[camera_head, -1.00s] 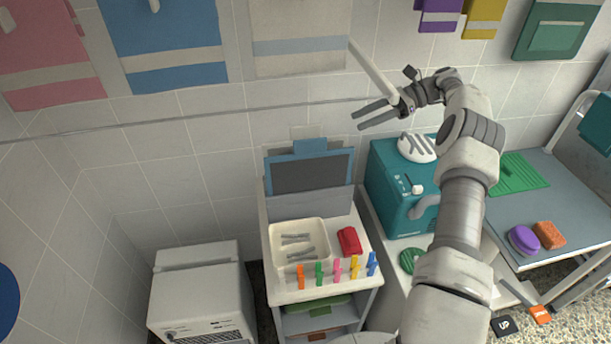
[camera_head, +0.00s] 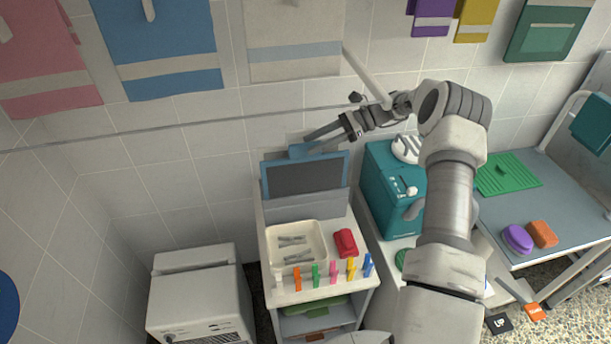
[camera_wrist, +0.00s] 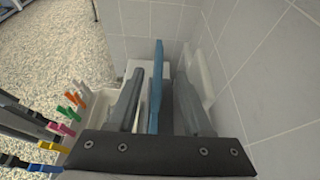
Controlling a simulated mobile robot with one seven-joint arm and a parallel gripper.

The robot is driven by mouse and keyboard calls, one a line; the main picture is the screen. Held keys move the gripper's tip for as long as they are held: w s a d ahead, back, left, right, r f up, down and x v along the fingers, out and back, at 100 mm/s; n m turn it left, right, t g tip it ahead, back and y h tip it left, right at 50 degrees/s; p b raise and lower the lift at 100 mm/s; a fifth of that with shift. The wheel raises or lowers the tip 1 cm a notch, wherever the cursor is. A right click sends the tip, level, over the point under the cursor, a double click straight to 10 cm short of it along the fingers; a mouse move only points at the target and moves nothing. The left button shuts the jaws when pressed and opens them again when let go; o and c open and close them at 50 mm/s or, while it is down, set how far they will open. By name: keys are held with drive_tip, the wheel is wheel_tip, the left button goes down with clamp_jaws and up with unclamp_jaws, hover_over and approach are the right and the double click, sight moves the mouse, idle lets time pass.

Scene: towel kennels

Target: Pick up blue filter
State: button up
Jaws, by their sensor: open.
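The blue filter (camera_head: 266,176) is a flat panel with a blue frame and dark grey middle. It stands upright at the back of the small white cart, with a blue tab on its top edge. In the wrist view, the filter (camera_wrist: 157,62) shows edge-on as a thin blue strip between my fingers. My gripper (camera_head: 303,141) is open at the filter's top tab, with its fingers pointing left in the head view. In the wrist view, my gripper (camera_wrist: 159,74) has one finger on each side of the filter, with gaps showing. The fingers partly hide the tab.
The cart holds a cream tray (camera_head: 273,262), a red cloth (camera_head: 345,243) and several coloured clips (camera_head: 316,274). A teal machine (camera_head: 385,190) stands right of it, a white appliance (camera_head: 195,290) left. The tiled wall is close behind the filter.

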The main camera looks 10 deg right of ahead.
sight(301, 157)
drive_tip(key=x, duration=0.4)
drive_tip(key=shift+s+a+r+p, duration=0.15)
drive_tip(key=shift+a+p, duration=0.05)
drive_tip(key=shift+p, duration=0.15)
clamp_jaws()
idle(1.0)
